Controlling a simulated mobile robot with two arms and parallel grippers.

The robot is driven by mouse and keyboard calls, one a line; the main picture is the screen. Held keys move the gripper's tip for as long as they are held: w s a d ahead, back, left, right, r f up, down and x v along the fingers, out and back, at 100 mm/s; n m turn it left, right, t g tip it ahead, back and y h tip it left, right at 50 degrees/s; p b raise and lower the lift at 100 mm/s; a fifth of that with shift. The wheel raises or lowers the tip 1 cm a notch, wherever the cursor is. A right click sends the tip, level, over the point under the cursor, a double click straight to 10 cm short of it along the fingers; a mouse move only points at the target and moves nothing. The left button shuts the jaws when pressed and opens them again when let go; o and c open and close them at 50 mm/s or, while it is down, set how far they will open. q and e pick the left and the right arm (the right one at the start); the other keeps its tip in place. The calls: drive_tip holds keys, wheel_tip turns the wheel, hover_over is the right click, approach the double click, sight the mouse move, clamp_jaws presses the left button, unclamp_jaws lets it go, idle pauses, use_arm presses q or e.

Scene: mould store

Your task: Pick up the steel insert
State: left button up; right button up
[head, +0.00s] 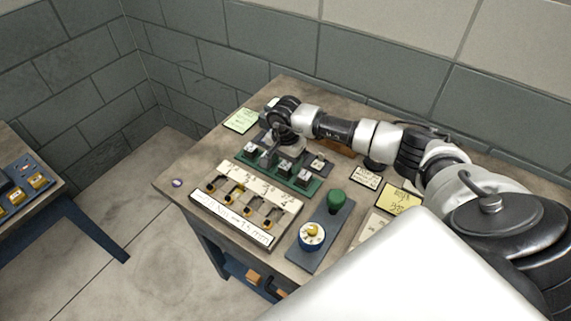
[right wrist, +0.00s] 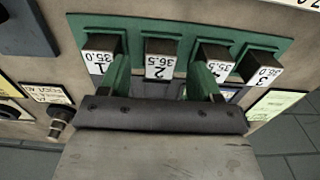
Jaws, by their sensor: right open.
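Several dark steel inserts with white number labels stand in a row on a green rack (head: 312,188), which also shows in the right wrist view (right wrist: 185,24). In that view, one insert marked 35.0 (right wrist: 101,45) is at the left, one marked 36.5 (right wrist: 160,46) is near the middle, one marked 35.5 (right wrist: 216,52) is right of it, and one marked 36.0 (right wrist: 262,66) is at the far right. My right gripper (right wrist: 160,75) is open and empty, its two fingers apart near the row, with the 36.5 insert beyond the gap between them. My left gripper is not in view.
Notes lie around. Another table (head: 55,178) stands left.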

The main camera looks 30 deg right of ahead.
drive_tip(key=shift+f, duration=0.85)
drive_tip(key=shift+c, duration=1.8)
drive_tip(key=c, duration=0.8)
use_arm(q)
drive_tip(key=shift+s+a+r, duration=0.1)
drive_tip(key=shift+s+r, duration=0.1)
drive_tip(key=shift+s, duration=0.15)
